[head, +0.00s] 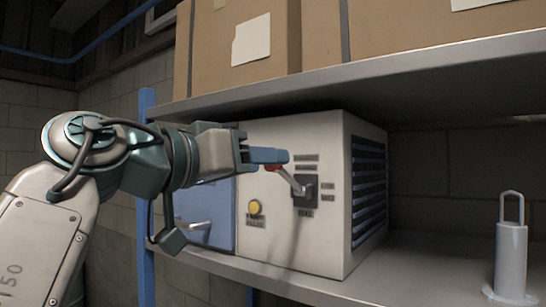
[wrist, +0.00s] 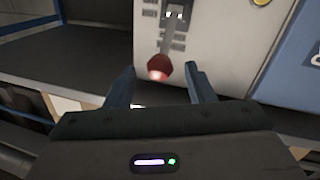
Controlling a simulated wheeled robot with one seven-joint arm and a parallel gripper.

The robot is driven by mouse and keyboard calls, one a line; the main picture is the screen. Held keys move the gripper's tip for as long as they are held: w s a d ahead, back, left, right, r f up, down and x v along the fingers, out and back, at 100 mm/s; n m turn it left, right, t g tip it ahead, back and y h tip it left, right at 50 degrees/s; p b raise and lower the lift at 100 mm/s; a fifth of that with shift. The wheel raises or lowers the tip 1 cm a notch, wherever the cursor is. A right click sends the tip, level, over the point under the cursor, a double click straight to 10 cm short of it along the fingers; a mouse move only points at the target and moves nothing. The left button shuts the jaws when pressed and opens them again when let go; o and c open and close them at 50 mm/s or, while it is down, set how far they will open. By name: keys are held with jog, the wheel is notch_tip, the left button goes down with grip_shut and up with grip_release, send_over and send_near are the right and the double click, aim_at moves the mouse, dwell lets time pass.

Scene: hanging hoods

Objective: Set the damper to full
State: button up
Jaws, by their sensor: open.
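The damper lever (head: 290,181) is a pale metal arm on a dark slotted plate (head: 312,190), on the front of a cream metal unit (head: 285,135). It leans out toward my gripper and ends in a red knob. Small labels surround the plate, too small to read. My gripper (head: 268,157) is at the knob in the head view, its blue fingers hiding part of it. In the wrist view, my gripper (wrist: 160,75) is open, with the red knob (wrist: 159,67) appearing between the fingertips, clear of both. I cannot tell how deep it sits.
A yellow button (head: 255,207) and a blue door (head: 207,212) with a handle are left of the lever. The unit stands on a metal shelf (head: 420,265) under another shelf with cardboard boxes (head: 325,30). A grey cylinder with a loop (head: 511,255) stands at right.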

aim_at(286, 175)
jog(key=shift+x, duration=1.65)
grip_shut()
